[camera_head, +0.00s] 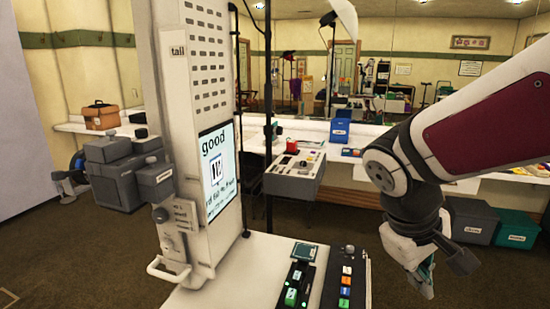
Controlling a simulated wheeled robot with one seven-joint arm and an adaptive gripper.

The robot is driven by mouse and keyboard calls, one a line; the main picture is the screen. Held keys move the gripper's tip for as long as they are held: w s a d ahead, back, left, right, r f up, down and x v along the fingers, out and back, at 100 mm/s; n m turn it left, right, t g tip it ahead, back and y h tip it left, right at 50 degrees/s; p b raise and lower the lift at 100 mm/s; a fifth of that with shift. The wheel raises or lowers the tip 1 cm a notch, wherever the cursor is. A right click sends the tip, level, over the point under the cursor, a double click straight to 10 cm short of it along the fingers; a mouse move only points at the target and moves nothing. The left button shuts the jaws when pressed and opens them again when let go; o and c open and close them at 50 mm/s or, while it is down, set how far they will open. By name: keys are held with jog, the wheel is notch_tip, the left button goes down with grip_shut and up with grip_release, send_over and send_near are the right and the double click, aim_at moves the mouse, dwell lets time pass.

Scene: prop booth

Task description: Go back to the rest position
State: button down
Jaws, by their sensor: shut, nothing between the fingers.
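My arm reaches in from the right edge, white with a dark red panel. My gripper (427,288) hangs at its end, pointing down, in the air to the right of the white machine's ledge. It is shut, and I see nothing held in it. Part of the fingers is hidden by the wrist housing.
A tall white machine (186,130) with a lit screen (219,172) stands left of centre. Its ledge holds a panel of coloured buttons (345,280). Behind are a grey console (294,180), a blue box (340,131) on a counter, and grey (474,221) and green (516,229) bins below.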

jog(key=s+a+r+m+t+y, duration=0.1)
jog(key=s+a+r+m+y, duration=0.1)
jog(key=s, duration=0.4)
jog(key=s+a+r+m+t+y+p, duration=0.1)
jog(key=s+a+r+m+y, duration=0.1)
jog(key=s, duration=0.4)
jog(key=shift+s+a+r+t+y, duration=0.15)
jog(key=shift+s+r+t+y, duration=0.2)
jog(key=shift+r, duration=0.3)
dwell(0.8)
